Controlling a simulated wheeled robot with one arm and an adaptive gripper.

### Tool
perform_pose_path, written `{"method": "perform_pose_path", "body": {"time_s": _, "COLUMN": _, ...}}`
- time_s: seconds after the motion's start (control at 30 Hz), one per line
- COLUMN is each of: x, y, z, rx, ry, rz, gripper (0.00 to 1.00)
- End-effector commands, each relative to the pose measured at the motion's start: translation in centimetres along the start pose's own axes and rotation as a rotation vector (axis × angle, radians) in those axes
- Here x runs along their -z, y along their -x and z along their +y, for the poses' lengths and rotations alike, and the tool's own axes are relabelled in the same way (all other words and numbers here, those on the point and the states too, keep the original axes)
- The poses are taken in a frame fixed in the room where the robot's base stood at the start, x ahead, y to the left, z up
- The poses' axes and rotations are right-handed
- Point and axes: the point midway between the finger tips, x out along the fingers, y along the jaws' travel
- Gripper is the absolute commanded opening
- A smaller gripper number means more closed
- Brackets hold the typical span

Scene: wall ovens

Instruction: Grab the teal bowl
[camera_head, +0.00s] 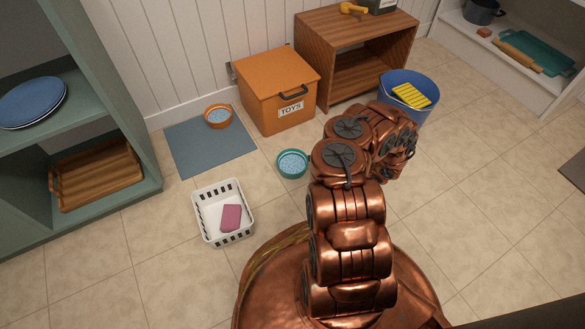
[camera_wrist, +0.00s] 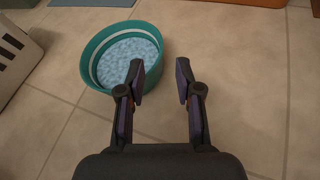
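The teal bowl (camera_head: 292,163) stands on the tiled floor in the head view, left of my copper arm and in front of the toy box. It holds something pale blue and speckled. In the wrist view the bowl (camera_wrist: 101,62) is at the upper left, beyond my gripper (camera_wrist: 160,72). My gripper is open with nothing between its fingers. The left fingertip overlaps the bowl's near right edge in the picture; I cannot tell if it touches. The right finger is over bare floor. In the head view my gripper is hidden behind my arm.
A white basket (camera_head: 208,228) with a pink sponge (camera_head: 231,217) stands left of the bowl. An orange bowl (camera_head: 219,116) sits on a grey-blue mat (camera_head: 190,150). An orange toy box (camera_head: 268,85) is behind. A blue bucket (camera_head: 426,88) stands right. Floor right of my arm is clear.

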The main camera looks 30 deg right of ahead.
Motion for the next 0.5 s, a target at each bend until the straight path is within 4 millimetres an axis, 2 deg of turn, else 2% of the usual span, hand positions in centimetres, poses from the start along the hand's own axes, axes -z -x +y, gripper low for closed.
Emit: {"method": "perform_pose_path", "body": {"time_s": 0.5, "x": 0.1, "y": -6.0, "z": 0.1, "rx": -0.005, "ry": 0.0, "rz": -0.002, "gripper": 0.34}}
